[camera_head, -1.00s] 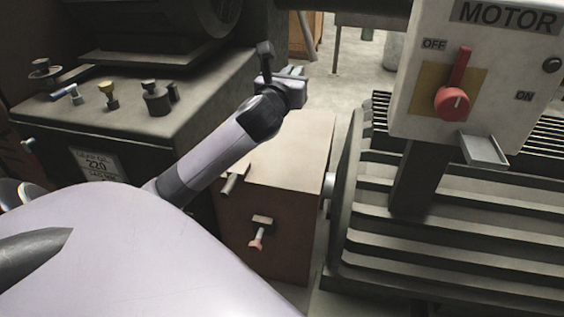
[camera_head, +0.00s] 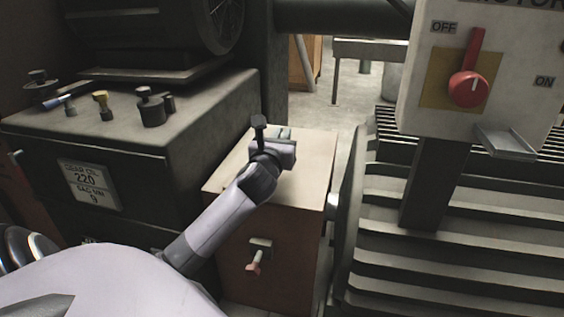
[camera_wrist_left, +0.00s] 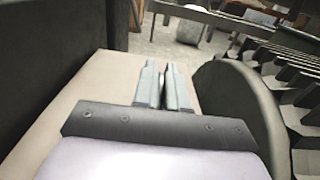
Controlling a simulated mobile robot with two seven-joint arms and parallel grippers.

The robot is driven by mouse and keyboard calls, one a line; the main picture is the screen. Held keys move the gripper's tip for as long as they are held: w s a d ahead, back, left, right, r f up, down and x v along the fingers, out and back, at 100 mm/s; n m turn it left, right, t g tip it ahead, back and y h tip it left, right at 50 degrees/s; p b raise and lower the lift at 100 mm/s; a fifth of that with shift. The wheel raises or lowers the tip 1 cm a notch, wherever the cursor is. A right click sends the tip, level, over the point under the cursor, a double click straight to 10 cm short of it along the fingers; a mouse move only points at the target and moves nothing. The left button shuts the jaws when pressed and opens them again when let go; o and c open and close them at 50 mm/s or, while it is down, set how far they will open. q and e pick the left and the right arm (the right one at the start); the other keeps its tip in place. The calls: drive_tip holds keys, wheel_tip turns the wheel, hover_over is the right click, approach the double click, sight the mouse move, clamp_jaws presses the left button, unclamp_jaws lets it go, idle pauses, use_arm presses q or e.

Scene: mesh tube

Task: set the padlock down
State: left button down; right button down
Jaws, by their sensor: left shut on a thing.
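My left gripper (camera_head: 284,133) is over the tan top of a brown box (camera_head: 312,150), its fingers pointing away from me. In the left wrist view its two fingers (camera_wrist_left: 164,85) are nearly together with a narrow dark gap between them. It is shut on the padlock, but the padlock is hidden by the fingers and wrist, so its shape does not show. I cannot tell whether it touches the box top. My right gripper is not in view.
A dark gear-oil tank (camera_head: 120,135) with caps stands left of the box. A ribbed motor housing (camera_head: 470,240) and a switch panel (camera_head: 480,75) with a red knob stand to the right. The box top has bare room around the gripper.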

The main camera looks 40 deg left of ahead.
use_arm(q)
drive_tip(key=shift+f, duration=0.6)
wheel_tip(320, 180, down, 3)
drive_tip(key=shift+r+b, duration=0.1)
drive_tip(key=shift+b, duration=0.75)
drive_tip(key=shift+f, duration=0.4)
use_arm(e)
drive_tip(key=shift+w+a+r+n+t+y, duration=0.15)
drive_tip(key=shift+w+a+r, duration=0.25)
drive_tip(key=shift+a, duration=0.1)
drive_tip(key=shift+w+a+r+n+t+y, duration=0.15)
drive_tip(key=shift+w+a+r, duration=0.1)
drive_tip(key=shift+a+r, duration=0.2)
use_arm(q)
drive_tip(key=c, duration=1.2)
unclamp_jaws()
drive_tip(key=shift+f, duration=0.1)
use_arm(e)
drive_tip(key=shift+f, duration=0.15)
